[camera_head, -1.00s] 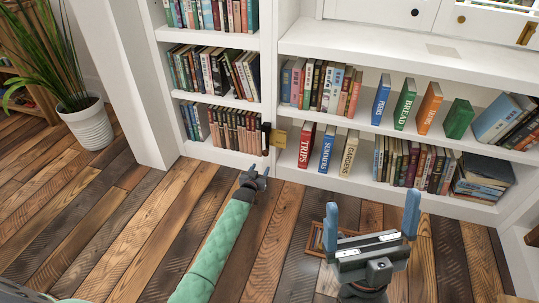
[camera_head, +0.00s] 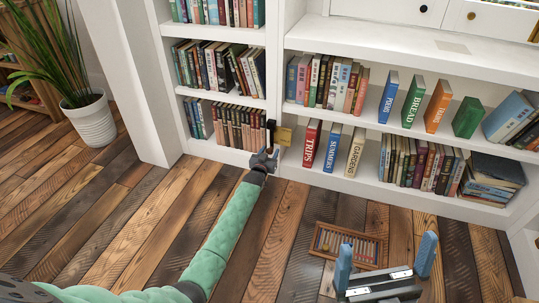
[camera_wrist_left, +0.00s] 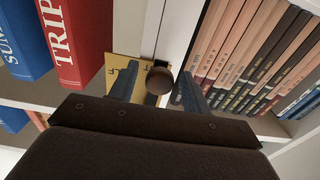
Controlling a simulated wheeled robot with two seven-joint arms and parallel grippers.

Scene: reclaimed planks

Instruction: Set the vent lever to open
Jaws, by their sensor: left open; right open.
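The vent lever (camera_head: 271,125) is a dark, upright bar on the white bookcase divider, beside a small brass plate (camera_head: 285,136). My left gripper (camera_head: 264,156) is open at the lower end of the lever. In the left wrist view, the lever's round dark knob (camera_wrist_left: 160,79) lies between the two open fingers, and I cannot tell whether they touch it. The brass plate (camera_wrist_left: 121,67) shows behind one finger there, its lettering mostly hidden. My right gripper (camera_head: 386,256) is open and empty, low over the floor.
Books fill the white shelves on both sides of the divider, including the red TRIPS book (camera_head: 311,142) close to the plate. A wooden frame with small coloured pieces (camera_head: 347,245) lies on the floor. A potted plant (camera_head: 93,121) stands at left. The plank floor between is clear.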

